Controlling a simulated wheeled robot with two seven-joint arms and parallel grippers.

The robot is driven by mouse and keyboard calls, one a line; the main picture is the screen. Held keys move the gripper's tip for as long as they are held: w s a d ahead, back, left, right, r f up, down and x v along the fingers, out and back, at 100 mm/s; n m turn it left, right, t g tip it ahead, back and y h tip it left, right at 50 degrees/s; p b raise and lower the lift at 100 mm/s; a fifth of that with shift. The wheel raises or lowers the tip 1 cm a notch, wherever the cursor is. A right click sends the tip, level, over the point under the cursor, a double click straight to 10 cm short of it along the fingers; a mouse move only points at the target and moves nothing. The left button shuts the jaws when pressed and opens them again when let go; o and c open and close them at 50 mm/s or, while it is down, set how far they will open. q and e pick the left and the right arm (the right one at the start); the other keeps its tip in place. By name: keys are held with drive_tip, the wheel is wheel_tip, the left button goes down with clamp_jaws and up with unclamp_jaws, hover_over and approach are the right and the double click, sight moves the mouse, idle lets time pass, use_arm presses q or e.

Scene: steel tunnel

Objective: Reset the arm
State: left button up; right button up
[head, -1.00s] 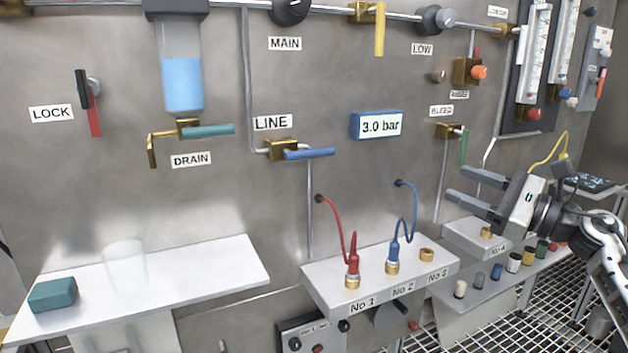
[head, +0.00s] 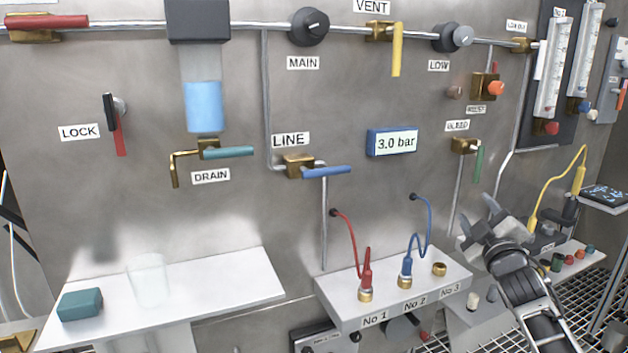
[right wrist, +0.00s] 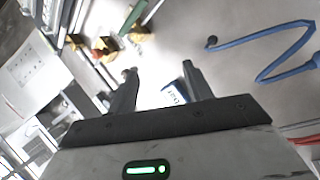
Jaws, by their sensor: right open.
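My right gripper (head: 478,217) is at the lower right of the head view, in front of the steel wall, right of the plug shelf and below the BLEED valve. Its jaws are open and nothing is between them. In the right wrist view its two fingers (right wrist: 162,80) stand apart, with the wall and part of the pressure display (right wrist: 172,95) behind them. My right arm (head: 540,310) comes up from the bottom right. My left gripper does not show.
The shelf (head: 345,310) with red plug (head: 366,275) and blue plug (head: 406,268) is left of the gripper. The BLEED valve's green handle (head: 478,164) is close above. A yellow cable (head: 548,212) hangs to the right. A white table (head: 225,285) holds a glass and a green block.

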wheel_tip(320, 180, down, 9)
drive_tip(key=m+g, duration=0.4)
drive_tip(key=m, duration=0.5)
drive_tip(key=s+a+f+n+g+y, duration=0.1)
drive_tip(key=s+a+f+g+y, duration=0.1)
drive_tip(key=s+a+f, duration=0.65)
drive_tip(key=s+a+f+g+y, duration=0.1)
drive_tip(key=s+a+f, duration=0.2)
drive_tip(key=s, duration=0.6)
drive_tip(key=s+a+f+g, duration=0.1)
drive_tip(key=s+a+f, duration=0.3)
drive_tip(key=s, duration=0.6)
drive_tip(key=s+a+f+g+y, duration=0.1)
drive_tip(key=s+a+f, duration=0.2)
drive_tip(key=s, duration=0.7)
drive_tip(key=shift+a+f+g+y, duration=0.3)
drive_tip(key=shift+a+f, duration=0.1)
drive_tip(key=shift+a, duration=0.2)
